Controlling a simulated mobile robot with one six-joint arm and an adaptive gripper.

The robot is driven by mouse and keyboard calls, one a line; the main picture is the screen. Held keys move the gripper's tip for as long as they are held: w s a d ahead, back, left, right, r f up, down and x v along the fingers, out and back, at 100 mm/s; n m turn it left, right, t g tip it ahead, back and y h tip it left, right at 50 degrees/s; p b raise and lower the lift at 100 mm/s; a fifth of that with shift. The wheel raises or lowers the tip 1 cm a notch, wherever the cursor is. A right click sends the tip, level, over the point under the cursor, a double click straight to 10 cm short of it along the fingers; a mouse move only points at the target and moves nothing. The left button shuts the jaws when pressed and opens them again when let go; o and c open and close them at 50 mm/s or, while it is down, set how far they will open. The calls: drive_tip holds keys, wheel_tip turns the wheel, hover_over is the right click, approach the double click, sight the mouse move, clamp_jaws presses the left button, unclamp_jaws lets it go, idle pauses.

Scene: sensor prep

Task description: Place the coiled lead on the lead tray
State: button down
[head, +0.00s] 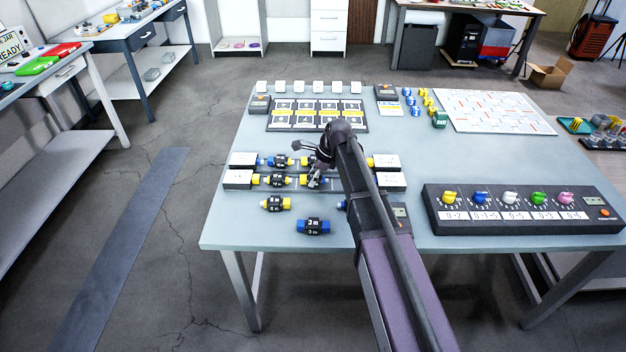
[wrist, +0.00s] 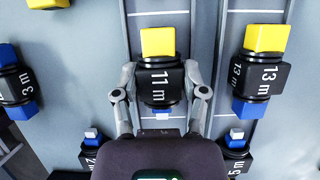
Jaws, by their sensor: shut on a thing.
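My gripper (head: 313,168) is over the middle of the grey table, at the rows of labelled blocks. In the wrist view my gripper (wrist: 160,80) is shut on a black block marked 11 m (wrist: 160,82), with a yellow end pointing away and its near end mostly hidden by my gripper. The block lies between two rails; I cannot tell whether it is lifted. I cannot make out a coiled lead for certain. A small teal tray (head: 568,127) with something yellow on it stands at the right edge of the head view; I cannot tell whether it is the lead tray.
A 13 m block (wrist: 262,72) lies to the right on a rail, and a 3 m block (wrist: 15,85) to the left. A black panel with coloured knobs (head: 525,208) fills the table's front right. A white marked board (head: 495,110) lies at the back right.

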drive_tip(key=shift+f, duration=0.15)
drive_tip(key=shift+c, duration=0.7)
unclamp_jaws()
drive_tip(key=shift+r, duration=0.2)
drive_tip(key=p+v, duration=0.6)
drive_tip(key=shift+r, duration=0.35)
drive_tip(key=p+v, duration=0.5)
drive_tip(key=shift+d+r, duration=0.1)
drive_tip(key=shift+d, duration=0.05)
idle(0.4)
